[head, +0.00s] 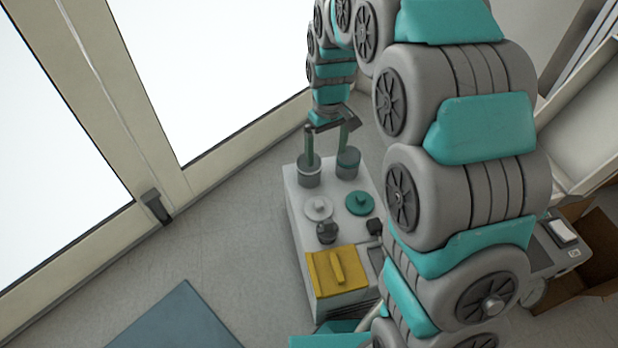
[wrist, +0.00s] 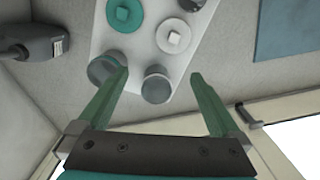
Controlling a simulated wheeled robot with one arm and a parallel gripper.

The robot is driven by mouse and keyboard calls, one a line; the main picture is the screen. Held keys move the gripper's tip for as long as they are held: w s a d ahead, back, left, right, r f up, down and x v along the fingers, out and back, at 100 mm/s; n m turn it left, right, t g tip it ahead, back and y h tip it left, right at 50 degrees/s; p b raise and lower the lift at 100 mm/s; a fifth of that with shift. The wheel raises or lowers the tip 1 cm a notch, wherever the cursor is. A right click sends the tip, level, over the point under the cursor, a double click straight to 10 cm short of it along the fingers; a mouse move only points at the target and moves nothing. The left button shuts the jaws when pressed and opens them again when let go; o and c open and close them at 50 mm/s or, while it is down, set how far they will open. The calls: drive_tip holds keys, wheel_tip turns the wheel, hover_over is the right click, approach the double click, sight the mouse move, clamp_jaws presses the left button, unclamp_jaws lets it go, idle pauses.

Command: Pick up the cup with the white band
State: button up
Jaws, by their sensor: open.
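Two grey cups stand at the far end of a narrow white-topped cabinet (head: 296,213). The left cup (head: 309,176) shows a pale band near its rim and seems to be the one with the white band; it also shows in the wrist view (wrist: 157,86). The right cup (head: 348,166) has a teal band; in the wrist view (wrist: 103,70) it is partly behind a finger. My gripper (head: 328,152) is open, with its fingers pointing down above the cups. In the wrist view (wrist: 161,75) the pale-banded cup appears between the fingertips, with nothing held.
A white lid (head: 319,209) and a teal lid (head: 360,204) lie nearer on the cabinet. A small dark object (head: 327,232) and a yellow block with a handle (head: 338,271) are at its near end. Window frames stand left; an open cardboard box (head: 597,255) is at right.

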sight(309, 171)
drive_tip(key=shift+n, duration=0.7)
drive_tip(key=w+a+f+b, duration=0.1)
drive_tip(key=w+f, duration=0.1)
drive_tip(key=f, duration=0.3)
drive_tip(key=w+a+f+b, duration=0.1)
drive_tip(key=w+f, duration=0.2)
drive_tip(key=f, duration=0.3)
drive_tip(key=w+a+f+b, duration=0.1)
drive_tip(key=w+a+f, duration=0.1)
drive_tip(key=f, duration=0.3)
drive_tip(key=shift+w+f, duration=0.25)
drive_tip(key=shift+f, duration=0.05)
drive_tip(key=shift+r, duration=0.1)
drive_tip(key=c, duration=1.1)
